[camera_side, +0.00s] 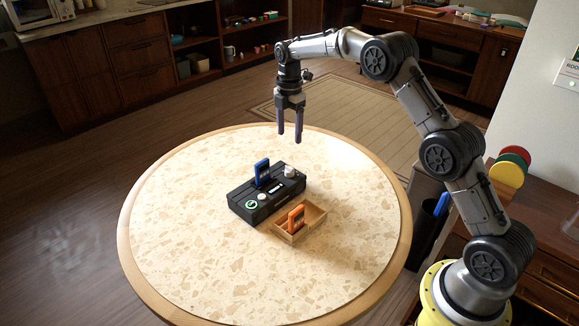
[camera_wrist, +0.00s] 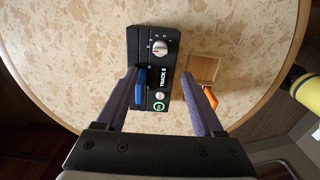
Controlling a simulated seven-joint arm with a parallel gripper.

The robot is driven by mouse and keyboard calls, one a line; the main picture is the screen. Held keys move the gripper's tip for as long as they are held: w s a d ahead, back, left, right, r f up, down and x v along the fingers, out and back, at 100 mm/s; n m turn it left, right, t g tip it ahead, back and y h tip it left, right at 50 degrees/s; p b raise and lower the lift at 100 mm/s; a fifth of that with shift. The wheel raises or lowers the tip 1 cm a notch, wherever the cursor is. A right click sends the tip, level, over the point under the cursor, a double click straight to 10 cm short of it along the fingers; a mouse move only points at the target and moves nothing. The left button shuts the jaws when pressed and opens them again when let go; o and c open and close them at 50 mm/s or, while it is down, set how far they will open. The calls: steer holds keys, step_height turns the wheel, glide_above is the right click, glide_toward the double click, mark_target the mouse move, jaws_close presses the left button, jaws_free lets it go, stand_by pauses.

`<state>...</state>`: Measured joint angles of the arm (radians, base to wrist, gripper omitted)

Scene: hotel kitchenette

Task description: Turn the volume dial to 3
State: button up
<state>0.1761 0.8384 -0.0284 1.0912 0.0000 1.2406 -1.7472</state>
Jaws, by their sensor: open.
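The black player box (camera_side: 243,205) lies on the round table. Its larger white dial (camera_side: 290,172) is at the far right end; it also shows in the wrist view (camera_wrist: 160,47) with small marks around it, too small to read. A smaller white knob (camera_wrist: 159,96) and a green-ringed button (camera_wrist: 158,107) are at the other end. A blue cartridge (camera_side: 262,172) stands upright in the box. My gripper (camera_side: 289,138) is open and empty, pointing down in the air well above the box. In the wrist view its fingers are on either side of the picture's middle.
A small wooden tray (camera_side: 316,217) with an orange cartridge (camera_side: 296,219) sits beside the box. A display on the box reads TRACK 5 (camera_wrist: 163,79). The rest of the tabletop (camera_side: 190,230) is clear.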

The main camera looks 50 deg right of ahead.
mark_target(289, 167)
step_height(289, 167, down, 13)
stand_by(0.4)
jaws_close()
stand_by(0.4)
